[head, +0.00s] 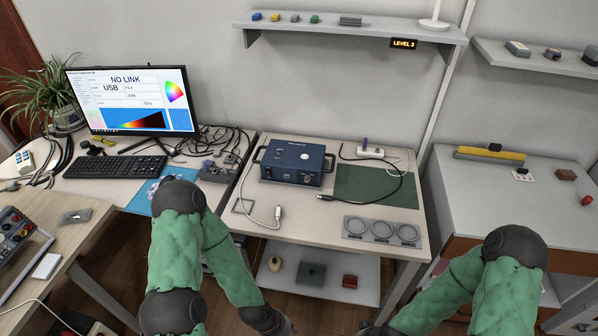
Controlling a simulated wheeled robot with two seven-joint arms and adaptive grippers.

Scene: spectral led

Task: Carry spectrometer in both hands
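The spectrometer is most likely the dark blue box (292,162) with a side handle at each end. It stands upright on the middle table (300,212), towards its back left. My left gripper (284,330) is at the bottom edge of the head view, in front of the table and well short of the box. My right gripper (368,327) is also at the bottom edge, partly cut off. Neither gripper touches the box. The fingers of both are too cut off to tell whether they are open or shut.
A grey plate with round recesses (382,231) and a green mat (375,186) lie right of the box. Loose cables (277,214) lie in front of and beside it. A monitor (131,100) stands left, a grey bench (495,195) right. A shelf (350,29) hangs above.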

